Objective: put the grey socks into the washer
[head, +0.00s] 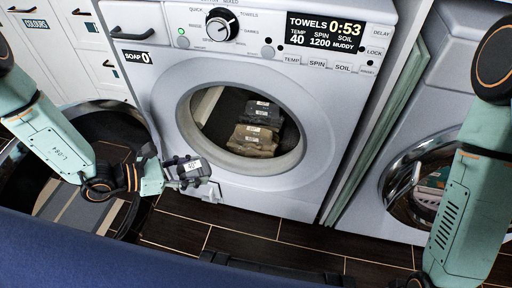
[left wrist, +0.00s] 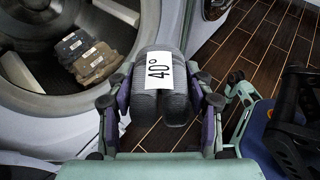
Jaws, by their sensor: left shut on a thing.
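The grey socks (head: 192,168) are a rolled bundle with a white 40° label, and they also show in the left wrist view (left wrist: 174,105). My left gripper (head: 172,172) is shut on them, with a finger on each side. It holds them in front of the washer (head: 335,115), just below and left of its round opening (head: 187,118). The socks are outside the drum. Inside lie a dark grey labelled bundle (head: 262,109) and tan-brown labelled bundles (head: 250,140). My right arm comes down at the right of the head view; its gripper is out of frame.
The washer panel (head: 338,32) reads TOWELS, 0:53, 40, 1200, MUDDY. A second round-doored machine (head: 395,160) stands right, beyond greenish panels (head: 385,120). A dark round container (head: 95,112) is at left, below white drawers (head: 75,45). Dark tiled floor (head: 240,240) lies in front.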

